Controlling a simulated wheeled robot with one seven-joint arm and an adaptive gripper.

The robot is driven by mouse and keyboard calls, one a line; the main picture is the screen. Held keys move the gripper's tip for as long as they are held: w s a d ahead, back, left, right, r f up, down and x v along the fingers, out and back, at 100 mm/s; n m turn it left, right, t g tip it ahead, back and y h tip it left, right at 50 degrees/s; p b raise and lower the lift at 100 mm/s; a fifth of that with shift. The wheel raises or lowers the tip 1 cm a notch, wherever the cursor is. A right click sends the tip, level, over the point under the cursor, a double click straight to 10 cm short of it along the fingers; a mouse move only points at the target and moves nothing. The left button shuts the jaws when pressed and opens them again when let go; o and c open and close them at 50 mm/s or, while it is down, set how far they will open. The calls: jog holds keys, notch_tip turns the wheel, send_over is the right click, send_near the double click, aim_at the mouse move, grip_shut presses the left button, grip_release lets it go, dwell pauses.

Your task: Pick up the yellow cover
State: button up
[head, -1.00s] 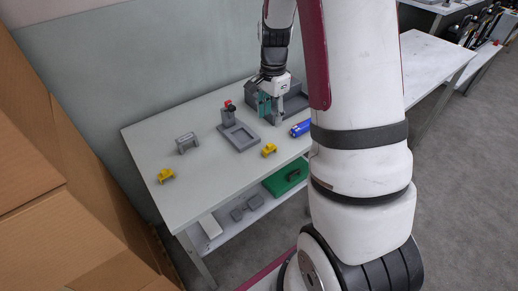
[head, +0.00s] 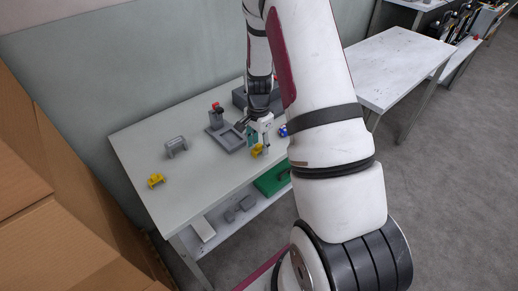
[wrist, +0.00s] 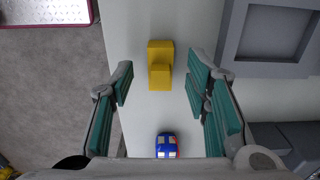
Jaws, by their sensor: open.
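A yellow cover (head: 257,151) stands near the front edge of the table, close beside my gripper (head: 253,142). In the wrist view the yellow cover (wrist: 160,64) lies between and just beyond the fingertips of my gripper (wrist: 160,82). The fingers are spread apart with clear space on both sides of it. Nothing is held. A second yellow cover (head: 156,181) sits at the left end of the table, well away from my gripper.
A grey tray (wrist: 270,35) lies right of the cover in the wrist view. A blue part with white patches (wrist: 167,145) is near the gripper base. A grey bracket (head: 176,147) and a red-topped grey fixture (head: 216,118) stand on the table (head: 200,190). A green case (head: 272,180) is on the lower shelf.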

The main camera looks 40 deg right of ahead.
jog(key=shift+f, duration=0.65)
jog(key=c, duration=0.9)
jog(key=shift+w+r, duration=0.1)
jog(key=shift+r, duration=0.7)
notch_tip(320, 180, up, 2)
jog(key=shift+r, duration=0.15)
jog(key=s, duration=1)
jog(key=s+r, duration=0.1)
jog(key=s, duration=0.5)
jog(key=shift+r+b, duration=0.1)
jog(key=shift+b, duration=0.25)
jog(key=shift+c, duration=0.2)
